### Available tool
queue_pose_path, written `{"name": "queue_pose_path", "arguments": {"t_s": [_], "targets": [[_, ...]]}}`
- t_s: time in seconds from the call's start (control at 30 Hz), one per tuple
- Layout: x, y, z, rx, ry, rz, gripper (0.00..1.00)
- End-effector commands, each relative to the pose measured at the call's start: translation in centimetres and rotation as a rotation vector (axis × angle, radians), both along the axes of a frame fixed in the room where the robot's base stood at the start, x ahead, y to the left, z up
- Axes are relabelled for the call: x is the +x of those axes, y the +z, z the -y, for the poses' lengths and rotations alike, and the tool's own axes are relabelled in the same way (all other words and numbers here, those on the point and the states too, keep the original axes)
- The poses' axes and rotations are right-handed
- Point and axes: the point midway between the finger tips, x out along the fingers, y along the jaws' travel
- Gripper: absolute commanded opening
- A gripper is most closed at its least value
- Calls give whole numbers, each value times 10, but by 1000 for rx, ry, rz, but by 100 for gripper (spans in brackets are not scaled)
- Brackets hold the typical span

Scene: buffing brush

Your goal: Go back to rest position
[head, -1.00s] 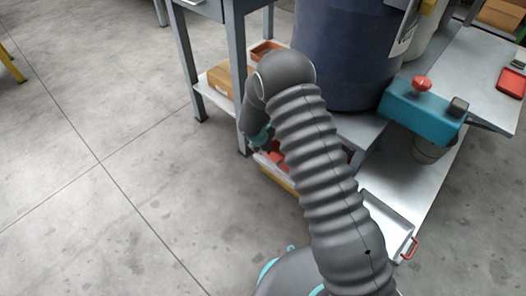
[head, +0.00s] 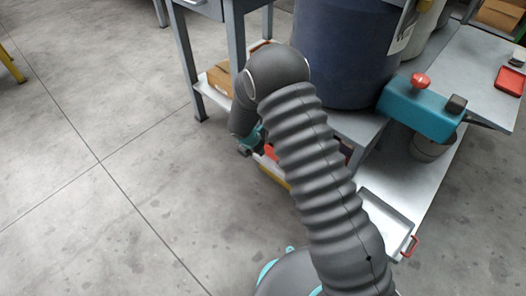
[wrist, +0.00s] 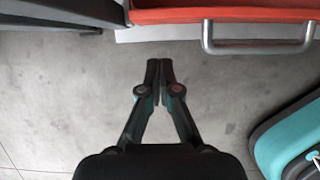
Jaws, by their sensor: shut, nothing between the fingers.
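My gripper (wrist: 160,82) is shut and empty in the wrist view, its two dark fingertips together above bare grey floor. In the head view my arm reaches up from the lower right and bends down at the elbow. The gripper end hangs near the low shelf, mostly hidden behind my own arm. No brush is visible in either view.
A red bin with a metal handle (wrist: 258,46) is close ahead in the wrist view. A large blue drum (head: 345,50) and a teal device with a red knob (head: 424,107) stand beside my arm. A white tray (head: 388,222) lies at lower right.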

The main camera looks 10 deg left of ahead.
Motion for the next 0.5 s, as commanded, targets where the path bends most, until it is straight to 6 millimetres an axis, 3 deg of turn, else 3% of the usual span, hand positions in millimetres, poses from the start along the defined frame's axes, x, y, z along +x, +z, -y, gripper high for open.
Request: {"name": "queue_pose_path", "arguments": {"t_s": [0.03, 0.23, 0.5], "targets": [[-4, 15, -4, 0, 3, 3, 0], [-18, 49, -18, 0, 13, 1, 0], [-25, 71, -21, -1, 10, -1, 0]]}}
